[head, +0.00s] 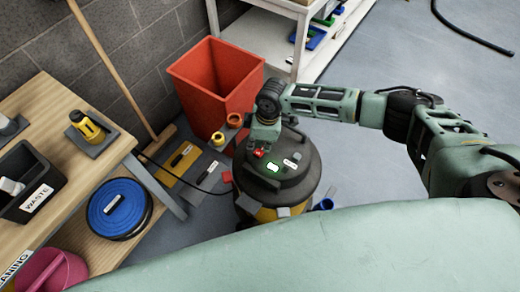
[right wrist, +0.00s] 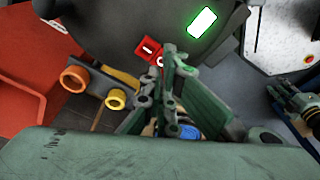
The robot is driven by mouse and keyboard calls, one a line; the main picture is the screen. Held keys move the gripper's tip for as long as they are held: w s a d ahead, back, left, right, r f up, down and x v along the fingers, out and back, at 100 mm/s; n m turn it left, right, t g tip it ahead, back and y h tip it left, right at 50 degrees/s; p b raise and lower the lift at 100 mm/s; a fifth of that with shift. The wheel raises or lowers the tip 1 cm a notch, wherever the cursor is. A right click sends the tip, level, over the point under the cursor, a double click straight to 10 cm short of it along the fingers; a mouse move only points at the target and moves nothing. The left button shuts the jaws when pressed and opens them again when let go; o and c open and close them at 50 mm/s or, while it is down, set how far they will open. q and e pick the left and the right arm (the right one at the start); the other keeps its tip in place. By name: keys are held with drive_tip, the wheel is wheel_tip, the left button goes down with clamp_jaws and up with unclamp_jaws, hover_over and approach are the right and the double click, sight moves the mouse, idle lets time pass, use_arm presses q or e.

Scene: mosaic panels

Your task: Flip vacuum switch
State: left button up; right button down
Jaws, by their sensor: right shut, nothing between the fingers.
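The vacuum (head: 301,189) is a dark-topped canister with a yellow body, upright on the floor. Its red switch (head: 259,153) sits on the lid; it also shows in the right wrist view (right wrist: 147,49). A lit green-edged white panel (head: 272,168) is beside the switch on the lid. My right gripper (right wrist: 171,58) is shut and empty, its fingertips right at the switch's edge; contact cannot be told. In the head view it is over the lid (head: 262,139). What looks like my left gripper (right wrist: 282,99) is at the right edge of the right wrist view.
An orange bin (head: 218,88) stands behind the vacuum, with orange and yellow rings (head: 217,139) close to the lid. A wooden bench (head: 62,101) with a blue hose reel (head: 117,210) below is on the left. A broom (head: 114,70) leans on the wall. Open floor lies at upper right.

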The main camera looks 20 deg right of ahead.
sight(258, 153)
drive_tip(key=shift+f+b, duration=1.05)
drive_tip(key=shift+f, duration=0.6)
idle(0.5)
drive_tip(key=shift+r, duration=0.1)
wheel_tip(258, 153, up, 7)
drive_tip(key=p, duration=0.7)
idle(0.3)
